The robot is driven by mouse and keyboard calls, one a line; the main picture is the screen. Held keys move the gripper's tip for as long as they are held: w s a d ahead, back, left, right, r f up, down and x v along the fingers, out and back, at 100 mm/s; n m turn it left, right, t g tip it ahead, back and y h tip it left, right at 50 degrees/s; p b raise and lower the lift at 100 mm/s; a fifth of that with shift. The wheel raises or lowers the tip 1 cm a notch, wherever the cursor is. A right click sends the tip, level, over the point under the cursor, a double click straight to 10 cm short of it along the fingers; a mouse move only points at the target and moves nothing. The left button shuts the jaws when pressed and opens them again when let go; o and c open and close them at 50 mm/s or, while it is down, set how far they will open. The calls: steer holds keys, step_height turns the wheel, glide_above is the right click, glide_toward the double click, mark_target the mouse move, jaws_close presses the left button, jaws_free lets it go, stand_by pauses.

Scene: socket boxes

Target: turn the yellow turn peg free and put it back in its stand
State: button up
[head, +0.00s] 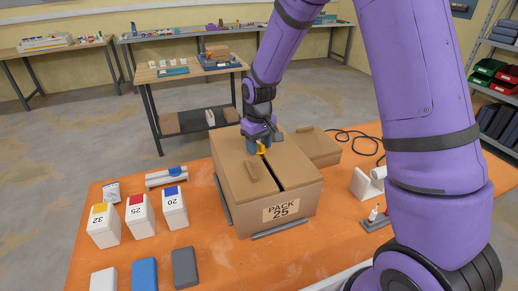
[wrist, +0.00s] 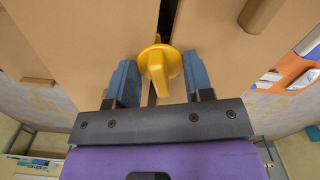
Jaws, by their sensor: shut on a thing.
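The yellow turn peg (wrist: 158,62) stands on top of the brown box marked PACK 25 (head: 236,203), at the dark slit between its two lid halves. It shows small in the head view (head: 262,149), partly hidden by my gripper. My gripper (head: 260,145) is over the box top, its blue fingers on either side of the peg's flat handle, shut on it; they also show in the wrist view (wrist: 160,72). The peg's lower end is hidden. I cannot tell which item is the peg's stand; a small grey holder (head: 376,223) is at the table's right.
Three white containers with coloured lids (head: 138,216) stand left of the box on the orange table (head: 200,261). Several flat blocks (head: 144,273) lie in front. A smaller brown box (head: 318,147), a black cable (head: 362,140) and a white fixture (head: 364,186) are right.

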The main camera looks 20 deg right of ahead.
mark_target(259, 143)
steer(key=m, duration=0.3)
steer(key=o, duration=0.9)
steer(key=shift+r, duration=0.1)
step_height(259, 143, up, 11)
steer(key=shift+f, duration=0.2)
steer(key=s+d+r+t, duration=0.3)
steer(key=s+d+r, duration=0.1)
steer(key=s+r, duration=0.95)
steer(key=s+d, duration=0.1)
steer(key=s, duration=0.4)
steer(key=s+d+r+t, duration=0.1)
steer(key=s, duration=0.5)
steer(key=s+d+r+t, duration=0.1)
steer(key=s, duration=0.4)
steer(key=shift+s+r+m, duration=0.15)
steer(key=shift+s+m, duration=0.15)
steer(key=shift+m, duration=0.1)
